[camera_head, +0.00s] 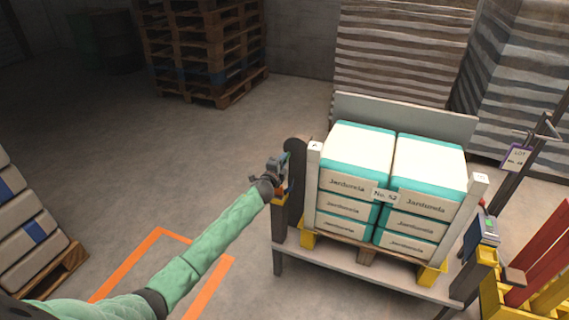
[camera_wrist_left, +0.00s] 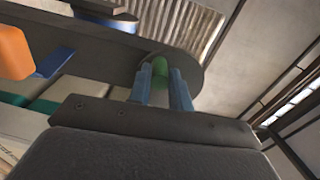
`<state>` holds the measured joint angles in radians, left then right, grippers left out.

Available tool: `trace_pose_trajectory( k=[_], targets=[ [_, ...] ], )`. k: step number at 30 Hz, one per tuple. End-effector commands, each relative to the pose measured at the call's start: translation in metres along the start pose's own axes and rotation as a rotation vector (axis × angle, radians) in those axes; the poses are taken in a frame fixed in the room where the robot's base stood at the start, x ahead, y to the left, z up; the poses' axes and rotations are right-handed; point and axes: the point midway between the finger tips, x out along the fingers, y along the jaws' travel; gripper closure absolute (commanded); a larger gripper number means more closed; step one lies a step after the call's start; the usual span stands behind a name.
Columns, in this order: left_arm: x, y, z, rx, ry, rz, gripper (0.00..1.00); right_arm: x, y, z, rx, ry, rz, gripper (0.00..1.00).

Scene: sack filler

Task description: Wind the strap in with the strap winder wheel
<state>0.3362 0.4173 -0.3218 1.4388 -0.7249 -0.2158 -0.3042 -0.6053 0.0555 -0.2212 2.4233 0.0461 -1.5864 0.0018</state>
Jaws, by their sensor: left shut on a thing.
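My left gripper (camera_head: 284,164) reaches in from the left to a dark upright post with a rounded top (camera_head: 297,148), at the left side of the sack stand. In the left wrist view its two blue fingers (camera_wrist_left: 163,88) are shut on a green knob (camera_wrist_left: 160,68) by the rounded end of a dark grey body (camera_wrist_left: 105,58). I take the knob to be the grip of the strap winder wheel. The wheel itself is not clear, as my gripper covers that spot in the head view. No strap can be made out. My right gripper is not in view.
White and teal sacks (camera_head: 348,178) are stacked in two columns on the stand, between white corner posts. An orange block (camera_wrist_left: 14,52) is at the left in the wrist view. Red slats with yellow parts (camera_head: 540,262) stand at right.

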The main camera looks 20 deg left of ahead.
Motion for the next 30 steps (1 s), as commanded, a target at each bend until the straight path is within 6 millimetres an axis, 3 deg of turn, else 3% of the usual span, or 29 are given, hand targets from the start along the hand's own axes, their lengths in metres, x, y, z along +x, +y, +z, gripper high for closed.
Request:
trace_pose_trajectory(
  k=[9, 25, 26, 28, 30],
  targets=[
    [0.0001, -0.0049, 0.0024, 0.117, 0.0, 0.0, 1.0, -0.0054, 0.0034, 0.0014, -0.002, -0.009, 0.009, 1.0],
    [0.0002, -0.0058, 0.0027, 0.138, 0.0, -0.001, 1.0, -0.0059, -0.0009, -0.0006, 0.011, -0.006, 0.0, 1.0],
    [0.0002, -0.0058, 0.0027, 0.138, 0.0, -0.001, 0.76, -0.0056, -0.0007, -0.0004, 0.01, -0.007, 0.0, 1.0],
    [0.0002, -0.0058, 0.0027, 0.138, 0.0, -0.001, 0.62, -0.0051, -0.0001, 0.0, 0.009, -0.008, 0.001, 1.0],
    [0.0002, -0.0057, 0.0027, 0.138, 0.0, 0.0, 0.59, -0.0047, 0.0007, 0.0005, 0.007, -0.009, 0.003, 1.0]
  ],
)
